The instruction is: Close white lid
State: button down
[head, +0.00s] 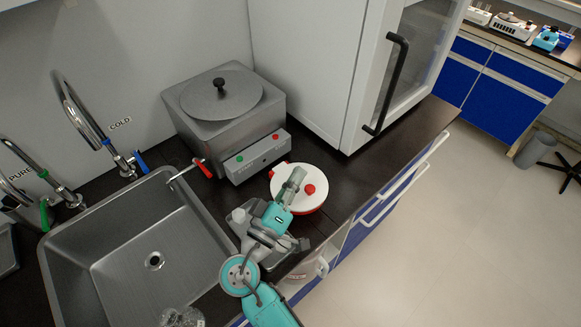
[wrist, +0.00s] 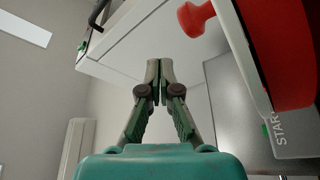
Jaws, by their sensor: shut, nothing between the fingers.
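The white lid (head: 284,180) is round with a red knob (head: 310,189) and sits on a red-rimmed vessel on the dark counter. In the wrist view its white edge (wrist: 236,50) shows at the upper right, with the knob (wrist: 196,17) sticking out to the left and a red body (wrist: 278,48) behind. I cannot tell whether the lid is fully down. My gripper (head: 298,174) is over the lid in the head view, left of the knob, hiding part of the lid. In the wrist view my gripper (wrist: 158,66) is shut and empty, apart from the knob.
A steel distiller (head: 205,130) with a control box (head: 258,156) stands behind the lid. A sink (head: 125,255) is at the left. A white cabinet (head: 305,65) stands behind to the right. A grey tray-like item (head: 236,218) lies beside my arm. The counter is clear to the right.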

jog(key=shift+s+d+f, duration=0.25)
jog(key=shift+f, duration=0.25)
jog(key=shift+s+f, duration=0.1)
dwell(0.3)
jog(key=v, duration=0.7)
jog(key=shift+s+a, duration=0.1)
